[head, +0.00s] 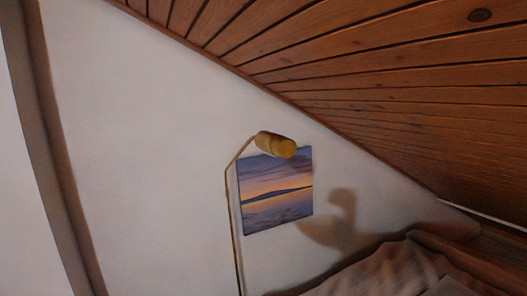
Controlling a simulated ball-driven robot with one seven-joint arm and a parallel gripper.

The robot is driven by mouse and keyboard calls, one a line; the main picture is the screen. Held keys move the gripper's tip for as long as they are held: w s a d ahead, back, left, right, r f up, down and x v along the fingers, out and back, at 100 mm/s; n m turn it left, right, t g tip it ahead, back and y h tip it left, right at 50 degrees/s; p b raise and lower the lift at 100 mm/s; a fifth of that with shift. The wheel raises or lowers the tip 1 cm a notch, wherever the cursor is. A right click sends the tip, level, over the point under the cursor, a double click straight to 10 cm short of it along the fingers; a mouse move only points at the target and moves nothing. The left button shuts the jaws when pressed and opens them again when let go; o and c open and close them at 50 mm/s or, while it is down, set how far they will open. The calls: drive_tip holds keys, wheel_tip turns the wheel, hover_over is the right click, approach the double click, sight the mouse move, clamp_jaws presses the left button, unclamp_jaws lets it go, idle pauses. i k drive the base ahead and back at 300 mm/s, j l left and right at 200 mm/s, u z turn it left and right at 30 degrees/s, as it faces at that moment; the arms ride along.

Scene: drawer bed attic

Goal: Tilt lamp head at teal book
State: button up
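A brass floor lamp stands in front of the white wall, its thin pole (231,220) bending right near the top. Its cylindrical lamp head (275,145) sits at the end of the bent arm, with its round end facing right and slightly down. The head overlaps the top edge of a picture behind it. No teal book shows in this view. My gripper is not in view, and nothing touches the lamp head.
A sunset picture (275,195) hangs on the white wall (140,140). A sloping wood-plank ceiling (400,80) comes down low at the right. A bed with rumpled bedding (385,275) lies at the lower right. A brown vertical post (50,150) stands at the left.

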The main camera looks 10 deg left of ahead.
sight(274, 145)
drive_tip(key=i+l, duration=0.15)
drive_tip(key=i, duration=0.5)
drive_tip(key=i+l, duration=0.1)
drive_tip(key=i, duration=0.55)
drive_tip(key=i+j, duration=0.15)
